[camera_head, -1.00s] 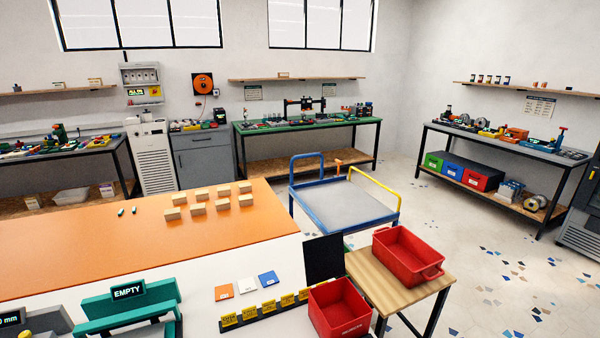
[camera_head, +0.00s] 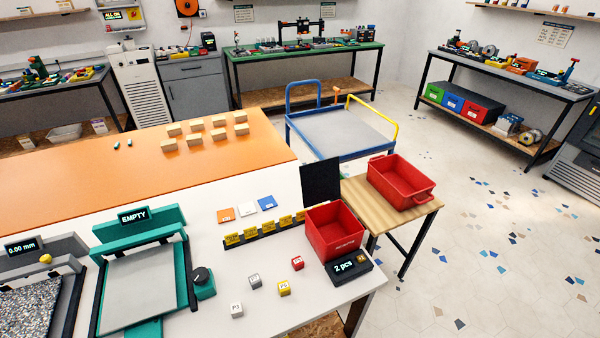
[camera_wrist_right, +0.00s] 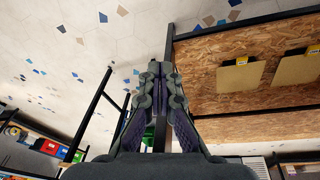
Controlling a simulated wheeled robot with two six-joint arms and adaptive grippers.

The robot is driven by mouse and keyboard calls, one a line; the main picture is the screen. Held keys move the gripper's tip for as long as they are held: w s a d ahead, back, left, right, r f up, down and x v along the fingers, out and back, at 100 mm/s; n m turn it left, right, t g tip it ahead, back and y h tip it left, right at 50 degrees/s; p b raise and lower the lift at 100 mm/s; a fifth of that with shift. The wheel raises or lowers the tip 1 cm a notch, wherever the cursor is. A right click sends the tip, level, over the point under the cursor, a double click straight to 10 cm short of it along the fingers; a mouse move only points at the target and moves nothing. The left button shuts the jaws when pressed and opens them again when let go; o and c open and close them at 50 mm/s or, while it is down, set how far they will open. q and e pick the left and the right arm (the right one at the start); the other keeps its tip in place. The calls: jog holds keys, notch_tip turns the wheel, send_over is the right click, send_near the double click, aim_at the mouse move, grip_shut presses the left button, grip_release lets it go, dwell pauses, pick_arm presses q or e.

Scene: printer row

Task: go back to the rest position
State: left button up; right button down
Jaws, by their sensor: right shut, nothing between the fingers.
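My right gripper (camera_wrist_right: 160,72) shows in the right wrist view, its dark fingers together at the tips with nothing held. It is clear of any object there. Neither gripper shows in the head view. In that view a white table (camera_head: 215,280) carries a teal printer (camera_head: 143,285) with an "EMPTY" display. Several small cubes lie on the table, among them a red cube (camera_head: 297,263), a yellow cube (camera_head: 284,288) and a white cube (camera_head: 237,310). A red bin (camera_head: 334,232) stands at the table's right end behind a "2 pcs" counter (camera_head: 349,266).
A wooden side table (camera_head: 400,212) with another red bin (camera_head: 401,181) stands right of the white table. A blue cart (camera_head: 340,135) stands behind. The floor (camera_head: 490,260) on the right is open.

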jog(key=s+d+f+g, duration=0.1)
jog(key=s+f, duration=1.5)
jog(key=s, duration=0.3)
jog(key=shift+f, duration=0.25)
jog(key=shift+d, duration=0.1)
